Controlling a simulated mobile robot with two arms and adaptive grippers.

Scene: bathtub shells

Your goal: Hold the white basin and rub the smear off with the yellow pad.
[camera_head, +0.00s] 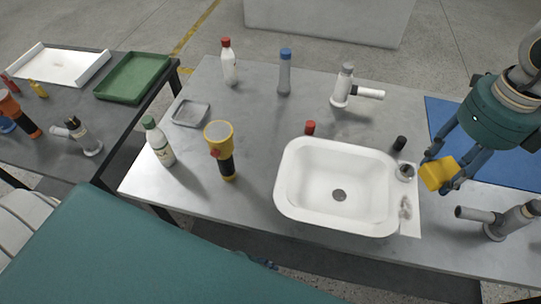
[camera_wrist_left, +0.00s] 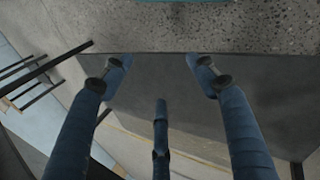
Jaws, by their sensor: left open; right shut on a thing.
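The white basin (camera_head: 300,205) sits on the grey table in the head view, with a dark drain in its floor. A grey smear (camera_head: 405,208) shows on the flat ledge at its right side. My right gripper (camera_head: 440,173) is shut on the yellow pad (camera_head: 437,174) and holds it to the right of the basin, apart from the smear. My left gripper (camera_wrist_left: 160,72) is open and empty in the left wrist view, with floor and a grey surface behind it.
A yellow flashlight (camera_head: 219,150), a green-capped bottle (camera_head: 158,141) and a grey dish (camera_head: 190,113) stand left of the basin. A red cap (camera_head: 310,128) and a black cap (camera_head: 399,143) are behind it. A grey faucet (camera_head: 345,88) stands further back. A blue mat (camera_head: 455,115) lies right.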

